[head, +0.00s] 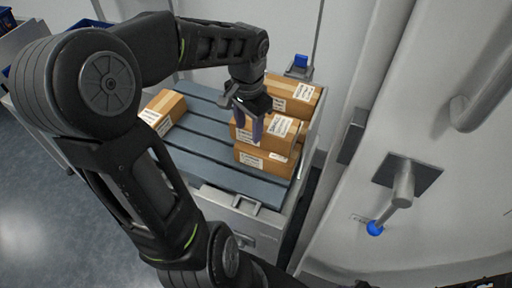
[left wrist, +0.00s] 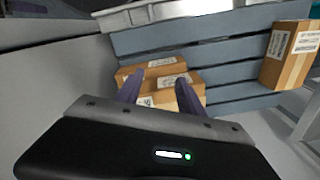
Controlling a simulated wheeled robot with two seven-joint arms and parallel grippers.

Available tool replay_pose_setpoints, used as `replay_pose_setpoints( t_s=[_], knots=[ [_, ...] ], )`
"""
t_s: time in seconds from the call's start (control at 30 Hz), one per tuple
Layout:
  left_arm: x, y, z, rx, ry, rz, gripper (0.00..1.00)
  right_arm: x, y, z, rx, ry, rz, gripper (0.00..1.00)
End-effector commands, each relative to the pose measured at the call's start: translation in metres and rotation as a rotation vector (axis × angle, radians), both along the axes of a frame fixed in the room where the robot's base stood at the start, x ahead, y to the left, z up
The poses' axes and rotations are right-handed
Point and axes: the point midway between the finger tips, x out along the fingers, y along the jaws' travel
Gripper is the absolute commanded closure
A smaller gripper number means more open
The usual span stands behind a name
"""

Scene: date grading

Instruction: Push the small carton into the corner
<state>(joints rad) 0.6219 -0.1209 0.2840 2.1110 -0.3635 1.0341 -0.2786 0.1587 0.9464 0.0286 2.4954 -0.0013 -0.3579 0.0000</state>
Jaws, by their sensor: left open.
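Several brown cartons with white labels lie on a grey-blue slatted deck (head: 205,165). One carton (head: 165,108) stands alone at the left; it also shows at the right of the left wrist view (left wrist: 290,54). The others are grouped at the right: a back carton (head: 290,90), a middle carton (head: 287,126) and a front carton (head: 265,158). I cannot tell for sure which is the small one. My left gripper (head: 248,136) is open, its purple fingers pointing down at the middle carton. In the left wrist view the fingers (left wrist: 160,96) overlap the grouped cartons; contact is unclear.
A pale side wall (head: 310,130) bounds the deck on the right, near the grouped cartons. A grey latch (head: 232,199) sits at the front edge. A white door with a blue-knobbed lever (head: 376,227) stands farther right. The deck between the lone carton and the group is clear.

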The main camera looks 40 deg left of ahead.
Motion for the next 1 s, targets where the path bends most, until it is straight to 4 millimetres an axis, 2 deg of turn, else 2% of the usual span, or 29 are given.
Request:
replay_pose_setpoints(
  t_s=[0.1,0.2,0.53,0.77,1.0],
  knots=[
    [-0.007,-0.008,-0.005,-0.021,0.014,0.244,0.65,0.000,0.000,0.002,0.000,-0.001,0.001,0.64],
    [-0.007,-0.008,-0.005,-0.025,0.012,0.369,0.74,0.000,0.000,0.002,0.000,-0.001,0.001,0.64],
    [-0.006,-0.008,-0.005,-0.024,0.011,0.418,1.00,0.000,0.000,0.002,0.000,-0.001,0.001,0.64],
    [-0.007,-0.008,-0.013,-0.025,0.012,0.417,1.00,0.000,0.000,0.001,0.000,-0.001,0.001,0.64],
    [-0.007,-0.008,-0.046,-0.026,0.015,0.417,1.00,0.000,0.000,-0.003,0.000,-0.001,0.001,0.64]
  ],
)
